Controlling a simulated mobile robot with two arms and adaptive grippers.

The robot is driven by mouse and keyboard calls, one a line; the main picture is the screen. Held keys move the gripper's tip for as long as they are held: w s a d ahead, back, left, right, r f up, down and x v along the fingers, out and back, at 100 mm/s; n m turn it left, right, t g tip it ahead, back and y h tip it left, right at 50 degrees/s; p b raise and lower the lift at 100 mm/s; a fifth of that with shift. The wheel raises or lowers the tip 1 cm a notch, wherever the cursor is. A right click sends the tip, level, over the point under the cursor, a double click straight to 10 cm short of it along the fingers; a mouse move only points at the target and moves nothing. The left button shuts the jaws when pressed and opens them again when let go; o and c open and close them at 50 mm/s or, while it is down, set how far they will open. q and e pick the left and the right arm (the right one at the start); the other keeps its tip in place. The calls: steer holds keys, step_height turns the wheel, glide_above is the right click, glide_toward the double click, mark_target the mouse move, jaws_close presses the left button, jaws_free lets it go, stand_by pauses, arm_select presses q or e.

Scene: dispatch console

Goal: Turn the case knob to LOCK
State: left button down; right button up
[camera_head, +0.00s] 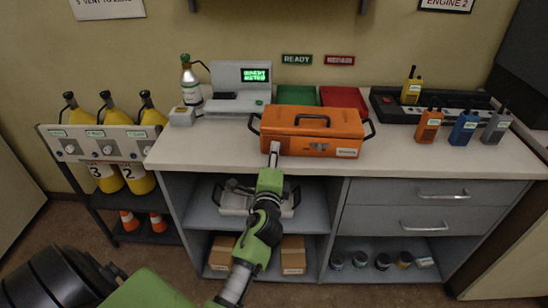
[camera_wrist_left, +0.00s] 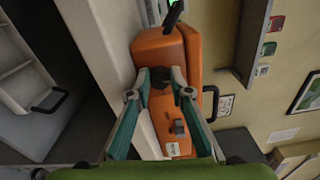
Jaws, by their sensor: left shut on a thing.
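The orange case (camera_head: 312,128) stands closed on the counter, with a black handle on top and black side handles. My left gripper (camera_head: 274,150) reaches its front face, left of the middle. The case also shows turned sideways in the left wrist view (camera_wrist_left: 188,105). There my left gripper (camera_wrist_left: 160,80) has its fingertips closed around a small dark knob (camera_wrist_left: 160,75) on the case. The fingers hide most of the knob, so I cannot read its setting. In the head view the gripper covers it. My right gripper is not in view.
Green (camera_head: 291,95) and red (camera_head: 343,98) flat items lie behind the case. A grey terminal (camera_head: 226,79) and a small cylinder (camera_head: 190,82) stand left. Several radios (camera_head: 464,127) and a black charger (camera_head: 388,107) are right. Free counter (camera_head: 400,160) lies front right.

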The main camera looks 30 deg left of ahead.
arm_select(q)
steer(key=shift+n, duration=0.5)
steer(key=c, duration=1.8)
jaws_free()
steer(key=shift+c, duration=0.2)
steer(key=shift+s+f, duration=0.1)
steer(key=shift+f, duration=0.1)
